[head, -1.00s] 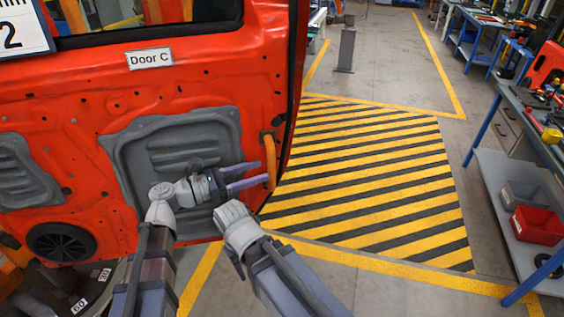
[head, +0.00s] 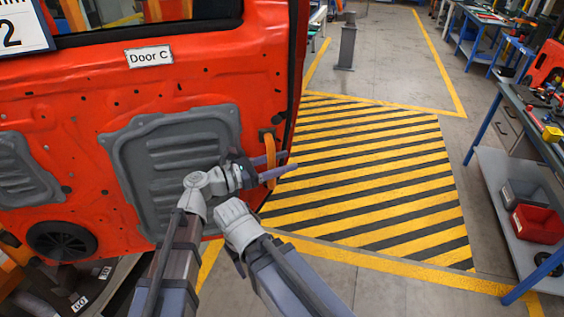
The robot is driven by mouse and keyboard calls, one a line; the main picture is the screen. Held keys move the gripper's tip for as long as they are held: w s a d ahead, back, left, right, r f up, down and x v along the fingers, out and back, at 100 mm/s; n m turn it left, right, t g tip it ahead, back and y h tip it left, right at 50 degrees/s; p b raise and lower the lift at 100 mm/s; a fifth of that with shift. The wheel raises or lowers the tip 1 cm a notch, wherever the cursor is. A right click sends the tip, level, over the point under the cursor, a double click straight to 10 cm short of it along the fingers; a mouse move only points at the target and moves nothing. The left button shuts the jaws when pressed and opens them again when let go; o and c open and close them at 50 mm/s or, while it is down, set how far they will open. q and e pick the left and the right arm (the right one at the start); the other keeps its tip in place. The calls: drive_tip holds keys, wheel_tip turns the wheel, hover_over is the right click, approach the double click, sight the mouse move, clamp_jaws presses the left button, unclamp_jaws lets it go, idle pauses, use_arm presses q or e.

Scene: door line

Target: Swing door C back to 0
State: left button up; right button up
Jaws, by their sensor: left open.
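Door C (head: 85,105) is a large red door panel filling the left of the head view, with a "Door C" label (head: 149,57) near its top. An orange pull handle (head: 270,148) is mounted near its right edge. My left gripper (head: 291,161) is open at the handle. Its two purple fingers reach past the handle, beyond the door's right edge in the picture. The handle appears to lie between the fingers; contact cannot be told. My right gripper is not in view.
Floor marks "60" (head: 79,304) and "30" (head: 105,272) lie below the door at lower left. A yellow-black striped floor area (head: 370,190) is clear. A workbench (head: 495,180) with bins stands at right, and a grey post (head: 347,42) stands behind.

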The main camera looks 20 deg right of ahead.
use_arm(q)
clamp_jaws()
idle(0.3)
idle(1.1)
